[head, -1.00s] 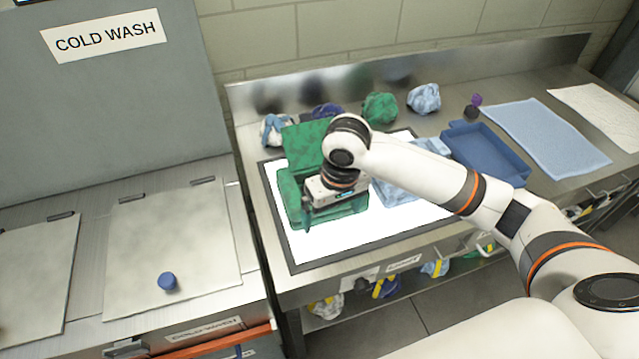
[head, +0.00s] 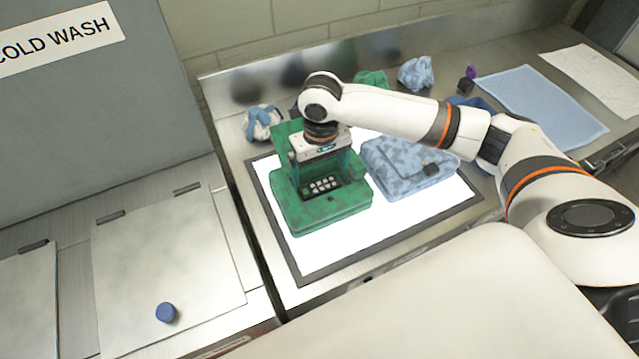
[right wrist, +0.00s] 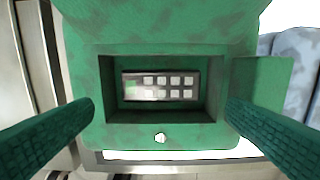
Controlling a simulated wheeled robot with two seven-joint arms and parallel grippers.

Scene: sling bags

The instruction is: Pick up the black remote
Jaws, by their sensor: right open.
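The black remote (head: 322,186), dark with rows of pale buttons, lies in a rectangular recess of the green sling bag (head: 330,214). In the right wrist view the remote (right wrist: 160,86) is fully visible, lying lengthwise across the recess, with the green bag (right wrist: 175,35) around it. My right gripper (head: 320,178) is over the bag, pointing down. In the wrist view its two fingers (right wrist: 160,112) are wide apart, one at each side of the recess, with the remote between them in the picture and not gripped. My left gripper is not in view.
A blue camouflage bag (head: 405,172) lies right of the green one on the lit white panel (head: 300,255). Crumpled cloths (head: 263,122), a flat blue cloth (head: 540,105) and a small dark block (head: 466,85) are further back. A blue knob (head: 166,312) is on the left counter.

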